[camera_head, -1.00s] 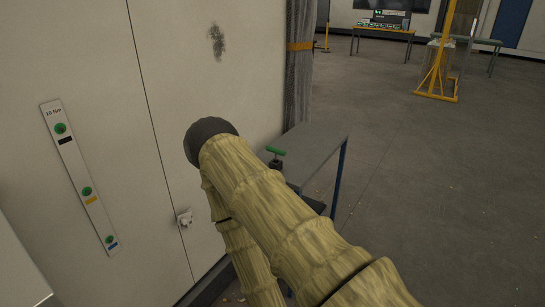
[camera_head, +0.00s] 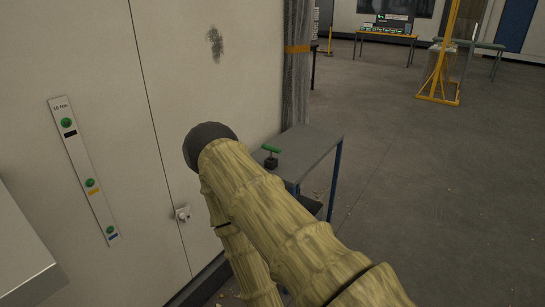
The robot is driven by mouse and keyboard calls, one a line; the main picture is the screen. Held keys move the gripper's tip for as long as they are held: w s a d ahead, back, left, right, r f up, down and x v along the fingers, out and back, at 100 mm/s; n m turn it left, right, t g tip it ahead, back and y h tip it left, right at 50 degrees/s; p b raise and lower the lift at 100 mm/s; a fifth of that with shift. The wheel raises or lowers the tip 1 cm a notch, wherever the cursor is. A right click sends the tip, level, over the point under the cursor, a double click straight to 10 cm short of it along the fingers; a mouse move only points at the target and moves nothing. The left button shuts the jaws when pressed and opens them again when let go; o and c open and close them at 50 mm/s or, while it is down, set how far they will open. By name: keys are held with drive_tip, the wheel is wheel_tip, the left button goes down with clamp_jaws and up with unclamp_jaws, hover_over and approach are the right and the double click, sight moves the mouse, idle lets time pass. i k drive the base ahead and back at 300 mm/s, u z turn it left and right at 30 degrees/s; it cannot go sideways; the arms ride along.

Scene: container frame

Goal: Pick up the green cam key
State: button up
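The green cam key (camera_head: 271,149) stands on the grey top of a small table (camera_head: 308,147) with blue legs. It has a green T-shaped handle above a dark base. My arm, in a tan wrinkled sleeve with a dark round joint, crosses the middle of the view and hides the near part of the table. The key shows just right of that dark joint. My gripper is not visible in this view.
A pale wall or cabinet panel (camera_head: 95,60) fills the left, with a marked strip (camera_head: 85,170) and a small latch (camera_head: 182,214). A grey mesh curtain (camera_head: 297,70) hangs behind the table. Open floor (camera_head: 430,190) lies to the right. A yellow stand (camera_head: 440,75) is farther back.

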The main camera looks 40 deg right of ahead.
sight(271, 149)
drive_tip(key=z, duration=0.05)
drive_tip(key=k, duration=1.1)
drive_tip(key=z, duration=0.75)
drive_tip(key=i, duration=1.2)
drive_tip(key=u, duration=0.1)
